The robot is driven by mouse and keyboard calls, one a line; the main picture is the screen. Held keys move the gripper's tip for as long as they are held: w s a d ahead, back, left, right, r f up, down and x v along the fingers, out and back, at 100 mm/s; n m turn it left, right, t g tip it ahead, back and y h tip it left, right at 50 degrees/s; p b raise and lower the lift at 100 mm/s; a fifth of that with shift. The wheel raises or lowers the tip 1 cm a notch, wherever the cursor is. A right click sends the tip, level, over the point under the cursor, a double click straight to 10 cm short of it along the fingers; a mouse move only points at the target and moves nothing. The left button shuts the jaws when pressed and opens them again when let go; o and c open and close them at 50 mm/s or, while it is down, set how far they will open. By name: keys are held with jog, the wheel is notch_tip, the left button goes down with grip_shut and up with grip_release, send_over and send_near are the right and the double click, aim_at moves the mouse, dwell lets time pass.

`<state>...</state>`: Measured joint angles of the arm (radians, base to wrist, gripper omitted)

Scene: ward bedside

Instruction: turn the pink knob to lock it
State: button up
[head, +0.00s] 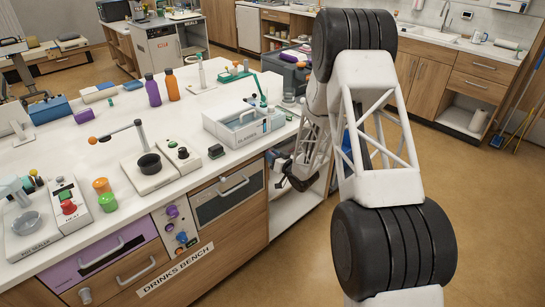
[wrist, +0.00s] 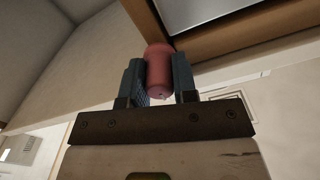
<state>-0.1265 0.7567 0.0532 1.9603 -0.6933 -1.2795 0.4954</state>
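A rounded pinkish-red piece, which looks like the pink knob (wrist: 158,66), sits between the two dark fingers of my gripper (wrist: 158,78) in the wrist view. The fingers lie along both its sides with no clear gap, so my gripper looks shut on it. The knob's near end points toward my palm; its far end meets a brown wooden part. In the head view my gripper (head: 283,181) is low at the right end of the bench, by the open shelf space. I cannot make out the knob there, nor tell its turn angle.
The white bench top (head: 218,95) carries bottles, a basin (head: 243,126), a pot stand and a scale above and left of my gripper. An oven-like drawer (head: 227,196) and a panel with purple knobs (head: 172,211) are left of it.

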jog(key=c, duration=0.4)
jog(key=shift+o, duration=0.2)
jog(key=shift+n, duration=3)
jog(key=o, duration=0.6)
jog(key=shift+o, duration=0.2)
jog(key=shift+s+d, duration=0.1)
jog(key=shift+s, duration=0.05)
